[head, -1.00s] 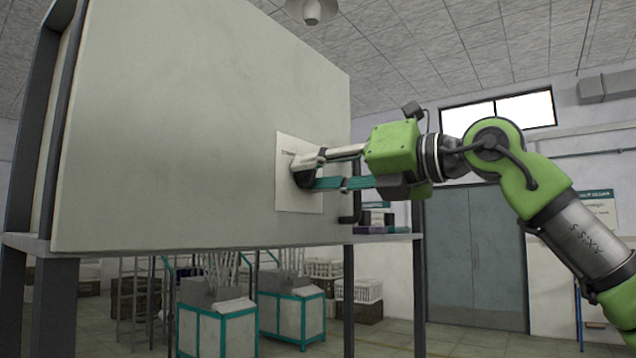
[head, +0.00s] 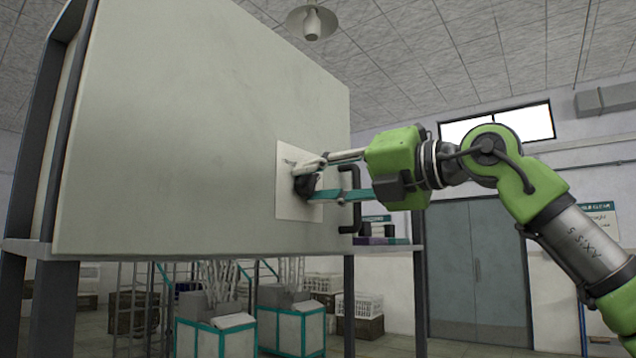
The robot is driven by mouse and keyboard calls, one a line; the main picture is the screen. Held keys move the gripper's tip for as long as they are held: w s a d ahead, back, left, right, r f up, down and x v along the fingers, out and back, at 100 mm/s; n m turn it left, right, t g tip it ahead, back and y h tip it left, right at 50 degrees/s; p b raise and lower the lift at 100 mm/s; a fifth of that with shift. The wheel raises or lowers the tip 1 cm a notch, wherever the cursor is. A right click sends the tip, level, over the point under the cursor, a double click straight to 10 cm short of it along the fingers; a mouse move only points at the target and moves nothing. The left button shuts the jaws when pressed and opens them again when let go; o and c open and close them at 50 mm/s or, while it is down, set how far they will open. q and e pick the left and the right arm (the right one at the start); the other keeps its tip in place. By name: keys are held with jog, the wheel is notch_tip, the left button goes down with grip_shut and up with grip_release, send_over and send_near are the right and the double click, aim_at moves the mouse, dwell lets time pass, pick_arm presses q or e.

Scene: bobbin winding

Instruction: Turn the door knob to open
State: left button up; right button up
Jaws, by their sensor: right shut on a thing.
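The large pale grey door panel (head: 190,130) fills the left and middle of the head view. Near its right edge is a white square plate (head: 288,208) with a dark round knob (head: 303,184). My right gripper (head: 308,180) is at the plate and shut on the knob. Its fingers hide part of the knob. My left gripper is not in view.
The panel's cabinet stands on a raised grey frame with legs (head: 347,300). Small dark and purple items (head: 376,236) lie on the shelf at right. Teal-framed carts (head: 215,335) stand below. Grey double doors (head: 477,268) are in the back wall.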

jog(key=o, duration=1.1)
jog(key=shift+d, duration=0.15)
jog(key=v, duration=1.1)
jog(key=shift+s+d, duration=0.25)
jog(key=shift+d, duration=0.05)
